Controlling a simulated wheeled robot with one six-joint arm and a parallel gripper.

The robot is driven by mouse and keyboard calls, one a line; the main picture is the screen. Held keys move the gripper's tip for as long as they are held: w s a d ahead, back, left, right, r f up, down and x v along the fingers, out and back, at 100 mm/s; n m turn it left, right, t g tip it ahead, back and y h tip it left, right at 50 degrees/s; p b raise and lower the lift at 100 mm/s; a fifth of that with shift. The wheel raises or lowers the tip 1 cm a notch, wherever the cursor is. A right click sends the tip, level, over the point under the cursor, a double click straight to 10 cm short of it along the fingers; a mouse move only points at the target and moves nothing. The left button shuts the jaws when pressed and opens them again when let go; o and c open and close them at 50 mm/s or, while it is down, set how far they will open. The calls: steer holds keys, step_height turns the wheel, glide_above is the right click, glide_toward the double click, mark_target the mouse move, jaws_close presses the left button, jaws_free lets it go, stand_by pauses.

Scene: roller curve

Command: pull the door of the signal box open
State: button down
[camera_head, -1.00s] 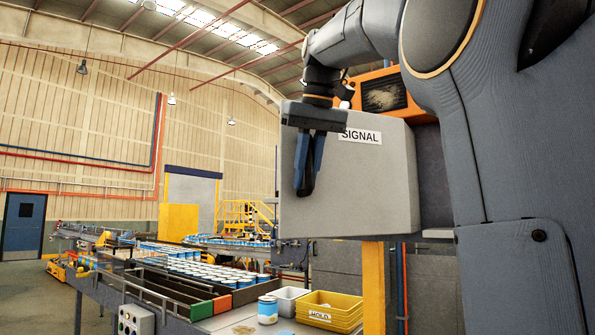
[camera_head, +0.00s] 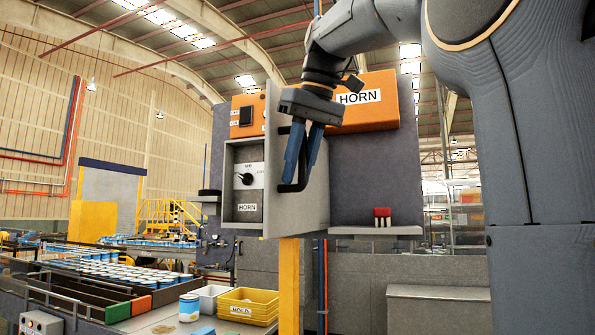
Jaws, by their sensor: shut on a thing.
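The signal box (camera_head: 229,165) is a grey housing mounted on a dark panel, and its inside shows. Within is a dial (camera_head: 247,178) above a label reading HORN. Its grey door (camera_head: 318,200) stands swung out from the box, seen at a steep angle on the right of the opening. A black bar handle (camera_head: 289,188) is on the door's outer face. My gripper (camera_head: 300,172) points down with its blue fingers shut on the handle. The fingers hide part of the handle.
An orange unit labelled HORN (camera_head: 370,102) is above right, behind my arm. A small red-topped object (camera_head: 382,213) sits on a shelf right of the door. Below left are yellow trays (camera_head: 247,305), a white bin (camera_head: 210,297) and a conveyor of cans (camera_head: 105,272).

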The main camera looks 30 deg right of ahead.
steer(key=shift+s+d+f, duration=0.15)
steer(key=shift+s+f, duration=0.05)
steer(key=shift+f, duration=0.1)
steer(key=c, duration=1.7)
jaws_free()
steer(key=shift+s, duration=0.1)
steer(key=shift+r, duration=0.15)
steer(key=shift+r, duration=0.2)
steer(key=v, duration=0.7)
steer(key=shift+s+r, duration=0.1)
steer(key=shift+s, duration=0.1)
